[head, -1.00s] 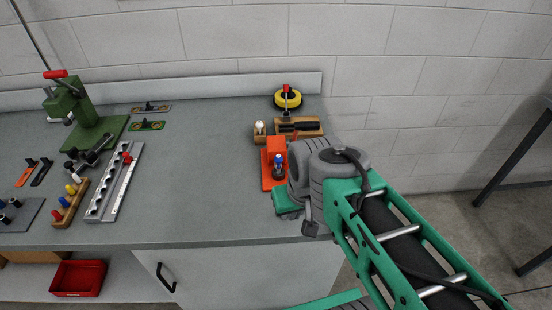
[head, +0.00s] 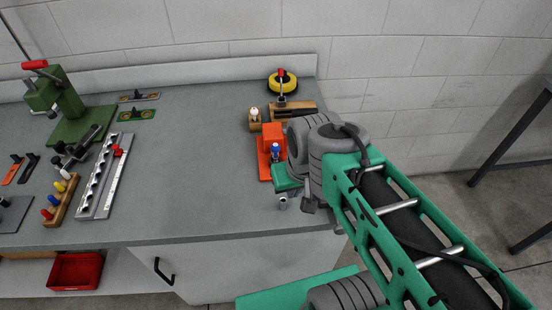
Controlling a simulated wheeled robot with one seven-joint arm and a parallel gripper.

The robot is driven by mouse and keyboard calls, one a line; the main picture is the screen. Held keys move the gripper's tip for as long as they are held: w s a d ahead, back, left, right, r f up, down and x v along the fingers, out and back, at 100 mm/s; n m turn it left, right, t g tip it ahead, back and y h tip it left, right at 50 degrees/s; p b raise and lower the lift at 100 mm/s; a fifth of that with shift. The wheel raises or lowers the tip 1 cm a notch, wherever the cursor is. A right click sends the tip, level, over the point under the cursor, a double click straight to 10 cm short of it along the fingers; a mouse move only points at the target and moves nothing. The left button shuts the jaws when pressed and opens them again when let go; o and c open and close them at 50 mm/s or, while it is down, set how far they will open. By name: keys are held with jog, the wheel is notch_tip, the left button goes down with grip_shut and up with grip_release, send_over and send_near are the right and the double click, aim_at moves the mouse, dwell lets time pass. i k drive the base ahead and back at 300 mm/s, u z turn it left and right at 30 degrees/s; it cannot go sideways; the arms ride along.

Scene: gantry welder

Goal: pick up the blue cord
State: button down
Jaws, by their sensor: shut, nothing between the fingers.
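No cord can be made out for certain. A small blue piece (head: 275,152) stands on the orange-red fixture (head: 265,171) near the right end of the bench, just left of my arm's grey joint. My arm reaches in from the lower right and covers part of the bench's right end. My gripper's fingers do not show.
The grey bench top (head: 190,165) is clear in the middle. A green press (head: 72,110) and a slotted metal rail (head: 103,178) stand at the left. A yellow reel (head: 283,82) and wooden block (head: 290,112) are at the back right. A red bin (head: 75,271) sits below the bench.

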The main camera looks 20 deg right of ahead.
aim_at(275, 147)
jog(key=z, duration=0.6)
jog(key=k, duration=1.45)
jog(key=u, duration=0.8)
jog(key=i, duration=1.45)
